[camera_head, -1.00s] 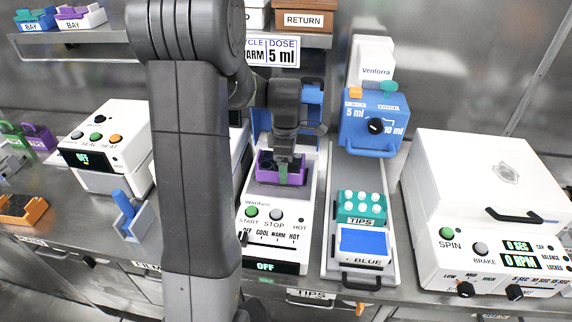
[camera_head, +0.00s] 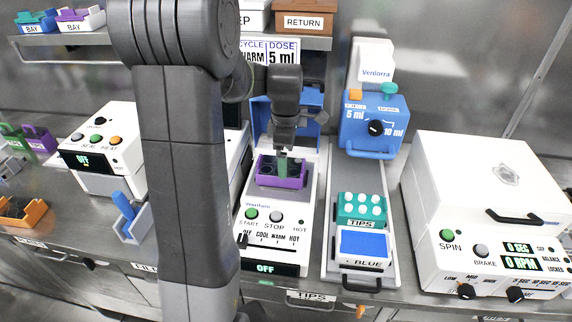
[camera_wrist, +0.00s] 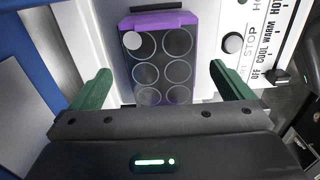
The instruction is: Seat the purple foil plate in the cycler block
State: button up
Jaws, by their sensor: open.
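The purple plate (camera_head: 292,183) lies on the cycler (camera_head: 283,205), in the block area in front of the raised blue lid (camera_head: 312,98). In the wrist view the plate (camera_wrist: 185,20) shows a purple rim and dark top with several round wells, one of them pale. I cannot tell whether it sits flush. My gripper (camera_head: 284,164) is over the plate. In the wrist view my gripper (camera_wrist: 158,78) is open, with green fingers apart on either side of the plate's near part, clear of its sides. The plate's near end is hidden by my gripper body.
Right of the cycler, a tray (camera_head: 338,208) holds a teal tips rack (camera_head: 362,222), a BLUE box (camera_head: 365,262) and a blue dispenser (camera_head: 374,125). A white centrifuge (camera_head: 480,180) stands farther right. A white sealer (camera_head: 103,150) and blue-handled holder (camera_head: 133,220) are left.

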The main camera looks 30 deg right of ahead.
jog(key=shift+r, duration=1.5)
jog(key=shift+a+f, duration=0.1)
